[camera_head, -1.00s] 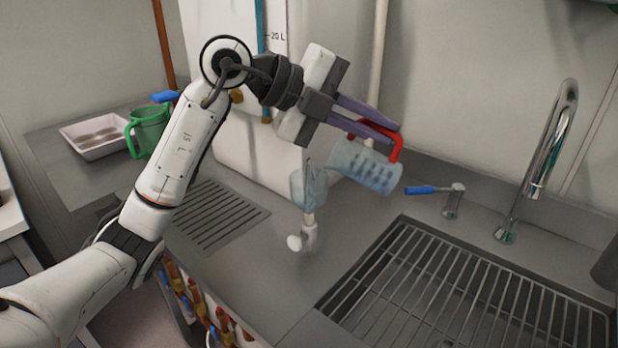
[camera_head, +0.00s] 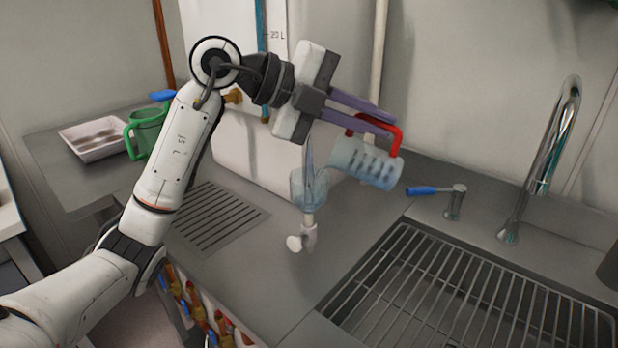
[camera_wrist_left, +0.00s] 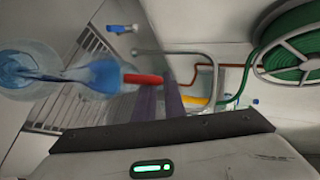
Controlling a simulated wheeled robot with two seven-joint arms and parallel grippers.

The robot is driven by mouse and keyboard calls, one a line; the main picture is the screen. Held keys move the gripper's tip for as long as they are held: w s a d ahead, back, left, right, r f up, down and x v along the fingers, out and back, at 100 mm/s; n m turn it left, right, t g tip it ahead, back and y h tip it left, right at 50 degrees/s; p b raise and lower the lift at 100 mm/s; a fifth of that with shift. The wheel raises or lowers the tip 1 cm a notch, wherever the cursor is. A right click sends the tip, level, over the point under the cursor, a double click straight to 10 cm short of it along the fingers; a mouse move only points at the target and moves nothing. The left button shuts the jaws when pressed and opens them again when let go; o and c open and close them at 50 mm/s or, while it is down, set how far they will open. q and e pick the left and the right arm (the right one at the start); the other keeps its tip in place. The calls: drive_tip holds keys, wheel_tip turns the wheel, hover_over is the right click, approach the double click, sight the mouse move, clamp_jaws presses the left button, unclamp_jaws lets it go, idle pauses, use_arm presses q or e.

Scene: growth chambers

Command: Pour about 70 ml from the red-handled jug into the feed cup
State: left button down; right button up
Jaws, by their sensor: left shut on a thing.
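The clear jug (camera_head: 362,164) with the red handle (camera_head: 395,141) hangs tilted, its mouth toward the left. My left gripper (camera_head: 386,125) is shut on the red handle. The clear feed cup (camera_head: 308,190) stands left of the jug's mouth, above a white fitting (camera_head: 301,238) on the counter. A pale streak rises above the cup. In the left wrist view, blue liquid shows in the jug (camera_wrist_left: 102,74) and in the cup (camera_wrist_left: 22,68), with a bluish band between them. I cannot read the levels. My right gripper is out of view.
A sink with a wire rack (camera_head: 470,290) lies at the right, with a tap (camera_head: 560,140) and a blue-handled valve (camera_head: 437,190) behind. A green jug (camera_head: 147,131) and a white tray (camera_head: 92,138) stand at the left. A white tank (camera_head: 235,150) stands behind the cup.

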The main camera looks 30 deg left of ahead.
use_arm(q)
drive_tip(key=shift+a+r+b, duration=0.1)
drive_tip(key=shift+a+b, duration=0.1)
drive_tip(key=shift+b, duration=0.25)
drive_tip(key=shift+s+a+r+h, duration=0.1)
drive_tip(key=shift+s+a+h, duration=0.05)
drive_tip(key=shift+a+h, duration=0.15)
drive_tip(key=shift+s+a+r+t+b, duration=0.2)
drive_tip(key=shift+a+t+b, duration=0.1)
drive_tip(key=shift+a+b, duration=0.25)
